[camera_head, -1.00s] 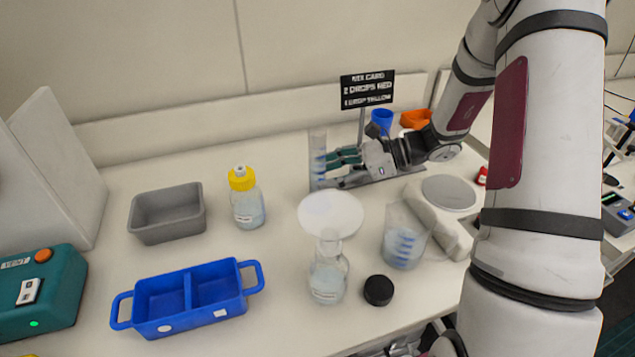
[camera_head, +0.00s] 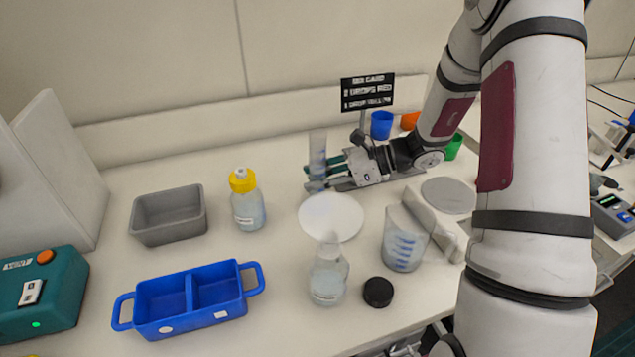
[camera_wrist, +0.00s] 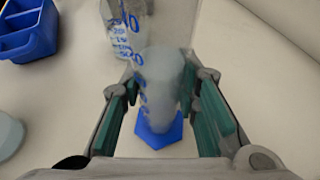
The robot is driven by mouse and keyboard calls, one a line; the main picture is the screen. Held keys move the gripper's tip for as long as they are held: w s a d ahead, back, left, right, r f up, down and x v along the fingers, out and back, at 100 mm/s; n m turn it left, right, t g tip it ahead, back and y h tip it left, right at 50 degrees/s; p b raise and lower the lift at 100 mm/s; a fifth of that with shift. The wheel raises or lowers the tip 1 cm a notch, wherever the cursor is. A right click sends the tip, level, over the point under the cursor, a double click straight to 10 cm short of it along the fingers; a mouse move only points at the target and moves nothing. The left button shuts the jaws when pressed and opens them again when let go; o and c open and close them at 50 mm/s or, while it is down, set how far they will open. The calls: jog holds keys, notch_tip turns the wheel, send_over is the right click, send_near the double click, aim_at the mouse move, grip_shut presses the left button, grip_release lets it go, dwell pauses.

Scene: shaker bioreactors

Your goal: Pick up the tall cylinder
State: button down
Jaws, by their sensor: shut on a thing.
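The tall cylinder (camera_head: 318,148) is clear with blue marks and stands upright near the back of the bench. In the wrist view the cylinder (camera_wrist: 163,75) is between the teal finger pads, above its blue six-sided base (camera_wrist: 160,131). My gripper (camera_head: 318,172) reaches in from the right, low and level, and is shut on the cylinder. The fingers hide part of its lower body in the head view. I cannot tell whether the base is off the bench.
A sign (camera_head: 367,92) stands just behind my gripper, with a blue cup (camera_head: 381,125) nearby. A white disc (camera_head: 331,217), a flask (camera_head: 328,280) and a beaker (camera_head: 402,245) are in front. A yellow-capped bottle (camera_head: 247,205) and grey bin (camera_head: 168,220) stand left.

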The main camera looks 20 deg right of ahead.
aim_at(317, 142)
notch_tip(317, 142, up, 9)
jog(key=shift+f, duration=0.1)
jog(key=shift+s+r, duration=0.1)
jog(key=shift+r, duration=0.25)
jog(key=s+a+f+n+g+p, duration=0.1)
jog(key=s+a+n+g+p, duration=0.25)
jog(key=s, duration=0.25)
jog(key=s+a+f+n+g+p, duration=0.1)
jog(key=s+a+n+g+p, duration=0.15)
jog(key=s+p, duration=0.3)
jog(key=shift+f+n+b, duration=0.6)
jog(key=shift+f, duration=1.75)
jog(key=w+r+n+t+y+p, duration=0.1)
jog(key=w+r+n+t+p, duration=0.3)
jog(key=r+n, duration=0.4)
notch_tip(317, 142, up, 2)
jog(key=shift+w+d+r+n+t+y+p, duration=0.1)
jog(key=shift+w+d+n+t+y+p, duration=0.25)
jog(key=shift+t+p, duration=0.7)
jog(key=shift+s+a+r+n+y+p, duration=0.1)
jog(key=shift+s+r+n+y+p, duration=0.25)
jog(key=shift+r+n+p, duration=0.4)
